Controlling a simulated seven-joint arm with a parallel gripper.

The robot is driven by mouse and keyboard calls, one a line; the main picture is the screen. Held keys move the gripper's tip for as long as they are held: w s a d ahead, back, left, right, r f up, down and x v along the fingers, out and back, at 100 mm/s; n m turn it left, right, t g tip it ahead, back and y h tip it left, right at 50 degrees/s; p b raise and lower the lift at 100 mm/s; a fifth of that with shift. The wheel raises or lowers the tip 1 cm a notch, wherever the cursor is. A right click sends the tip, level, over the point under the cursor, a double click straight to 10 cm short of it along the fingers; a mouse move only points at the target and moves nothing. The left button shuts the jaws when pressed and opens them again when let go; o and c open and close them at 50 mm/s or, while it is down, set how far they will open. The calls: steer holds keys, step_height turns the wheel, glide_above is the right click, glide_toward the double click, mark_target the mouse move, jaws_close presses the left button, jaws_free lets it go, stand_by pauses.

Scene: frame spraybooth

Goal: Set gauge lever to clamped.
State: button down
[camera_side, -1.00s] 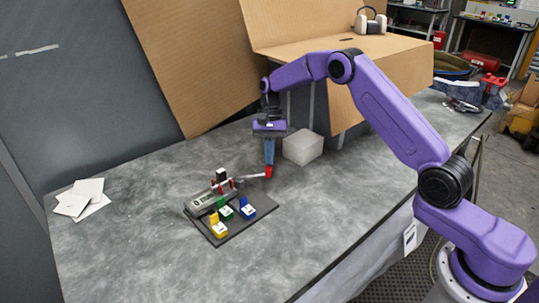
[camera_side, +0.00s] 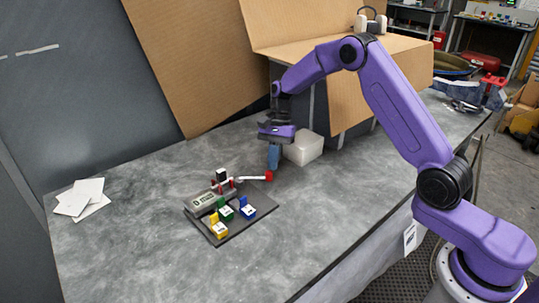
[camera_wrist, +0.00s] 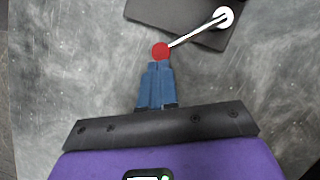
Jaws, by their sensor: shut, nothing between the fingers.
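The gauge (camera_side: 212,198) is a grey block with a small display and a black-topped post, on a dark base plate (camera_side: 240,227) on the bench. Its lever (camera_side: 252,179) is a pale rod ending in a red knob (camera_side: 268,176), pointing right in the side view. In the wrist view the lever (camera_wrist: 196,30) runs from a white pivot (camera_wrist: 223,16) down-left to the red knob (camera_wrist: 160,50). My gripper (camera_side: 274,165) points down, its blue fingers shut and empty. In the wrist view the fingertips (camera_wrist: 158,66) appear right beside the knob; contact is unclear.
A translucent white block (camera_side: 304,148) stands close behind my gripper. White papers (camera_side: 82,197) lie at left. The bench front is clear.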

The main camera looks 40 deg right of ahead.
steer(key=s+m, duration=0.1)
steer(key=s+a+m+t, duration=0.1)
steer(key=m, duration=0.1)
steer(key=shift+s+a, duration=0.15)
steer(key=shift+a, duration=0.05)
steer(key=s+a+m+t, duration=0.1)
steer(key=m, duration=0.1)
steer(key=shift+s+a+m+y, duration=0.3)
steer(key=shift+s+a, duration=0.05)
steer(key=shift+s+a+m+t, duration=0.25)
steer(key=shift+a+m, duration=0.25)
steer(key=shift+m, duration=0.1)
steer(key=shift+s+a+m+t, duration=0.25)
steer(key=shift+a+m, duration=0.2)
steer(key=shift+m, duration=0.15)
steer(key=shift+s+a, duration=0.2)
steer(key=shift+a, duration=0.25)
steer(key=v, duration=1)
steer(key=shift+s+a, duration=0.1)
steer(key=shift+s, duration=0.05)
